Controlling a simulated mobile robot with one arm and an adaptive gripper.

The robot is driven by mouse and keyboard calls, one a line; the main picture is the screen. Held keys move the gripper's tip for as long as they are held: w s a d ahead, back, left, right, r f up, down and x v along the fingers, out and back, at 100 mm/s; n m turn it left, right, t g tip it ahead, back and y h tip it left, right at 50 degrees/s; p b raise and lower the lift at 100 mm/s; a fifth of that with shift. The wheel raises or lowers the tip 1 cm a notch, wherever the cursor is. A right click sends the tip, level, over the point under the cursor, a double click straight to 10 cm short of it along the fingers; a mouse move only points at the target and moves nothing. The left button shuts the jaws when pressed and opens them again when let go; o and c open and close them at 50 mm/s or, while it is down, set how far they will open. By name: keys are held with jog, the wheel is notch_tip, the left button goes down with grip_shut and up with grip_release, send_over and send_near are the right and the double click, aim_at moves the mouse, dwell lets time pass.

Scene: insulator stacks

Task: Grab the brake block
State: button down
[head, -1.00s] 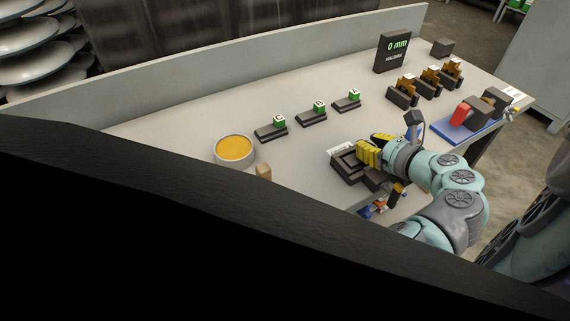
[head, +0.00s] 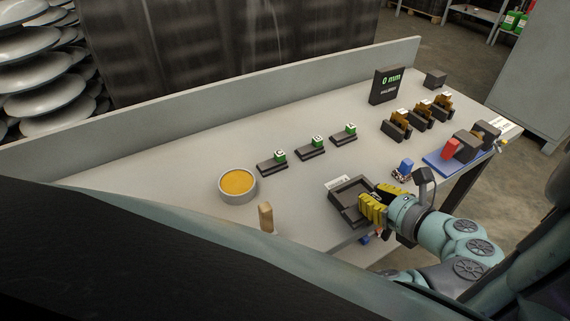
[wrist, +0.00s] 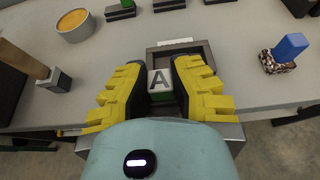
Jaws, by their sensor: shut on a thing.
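My gripper (head: 374,208) has yellow ribbed fingers with dark inner pads and is at the right front part of a dark open tray (head: 341,210). In the wrist view the gripper (wrist: 164,68) is shut on a small block marked A (wrist: 160,82), with a white lettered face and a green side. The fingers hide most of this block in the head view. The tray rim (wrist: 153,58) shows just beyond the fingers in the wrist view. I cannot tell whether the block touches the tray.
Several lettered blocks on dark bases (head: 311,150) stand behind the tray. An orange-filled bowl (head: 238,184) and wooden-handled tool (head: 266,217) are left. A blue-handled piece (head: 405,166) is right. Brown-and-dark parts (head: 420,116), a 0 mm display (head: 387,86) and a blue mat (head: 440,165) are farther back.

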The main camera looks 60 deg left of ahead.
jog(key=s+d+p, duration=0.5)
jog(key=d, duration=0.1)
jog(key=shift+r, duration=0.4)
